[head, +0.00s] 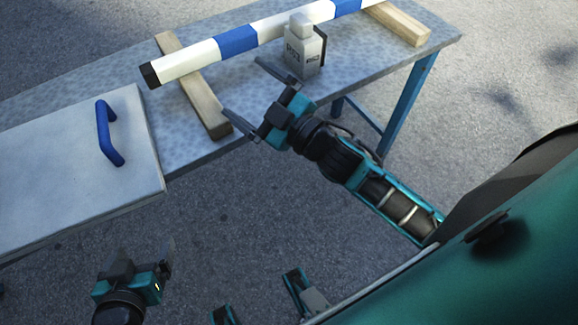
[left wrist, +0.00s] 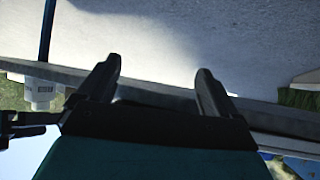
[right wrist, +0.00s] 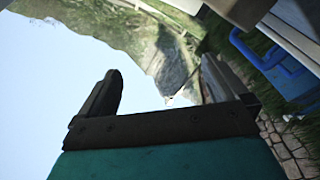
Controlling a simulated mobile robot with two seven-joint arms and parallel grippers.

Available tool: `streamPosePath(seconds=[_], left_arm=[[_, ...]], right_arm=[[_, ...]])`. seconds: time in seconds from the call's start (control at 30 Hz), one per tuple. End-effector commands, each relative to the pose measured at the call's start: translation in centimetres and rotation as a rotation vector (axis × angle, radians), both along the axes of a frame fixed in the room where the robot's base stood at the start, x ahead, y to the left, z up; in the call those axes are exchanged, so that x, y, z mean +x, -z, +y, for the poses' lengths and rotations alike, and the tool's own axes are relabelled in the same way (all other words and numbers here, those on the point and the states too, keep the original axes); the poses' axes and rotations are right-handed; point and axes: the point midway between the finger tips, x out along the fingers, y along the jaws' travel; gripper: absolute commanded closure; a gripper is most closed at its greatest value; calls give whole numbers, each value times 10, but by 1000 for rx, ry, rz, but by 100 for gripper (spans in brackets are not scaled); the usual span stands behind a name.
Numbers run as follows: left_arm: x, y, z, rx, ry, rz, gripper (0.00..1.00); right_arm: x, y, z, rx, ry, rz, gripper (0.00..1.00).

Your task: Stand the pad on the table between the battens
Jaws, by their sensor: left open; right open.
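A flat pale slab (head: 60,160) with a blue handle (head: 104,133) lies at the table's left end; I take it for the pad. Two wooden battens lie across the table (head: 255,85), one in the middle (head: 200,100) and one at the far right (head: 404,25). My right gripper (head: 241,85) is open and empty, above the table's front part between the battens, apart from the slab. My left gripper (head: 147,256) is open and empty, low in front of the table, below the slab. Its fingers show in the left wrist view (left wrist: 158,80).
A blue and white striped pole (head: 237,41) lies across both battens. A grey block with dark lettering (head: 303,52) stands in front of it, close to my right gripper. Table is clear between the block and the middle batten. A blue object (right wrist: 270,65) shows in the right wrist view.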

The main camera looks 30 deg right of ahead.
Motion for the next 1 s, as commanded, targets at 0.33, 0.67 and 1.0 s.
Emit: streamPosePath(seconds=[0.33,0.67,1.0], left_arm=[[0,-1,-2,-7,-5,0,7],[1,-1,-2,-8,-4,-1,7],[-8,-38,19,35,-30,2,7]], right_arm=[[-108,153,-13,386,265,811,0],[-116,159,-11,403,271,854,0],[-125,121,-28,382,312,848,0]])
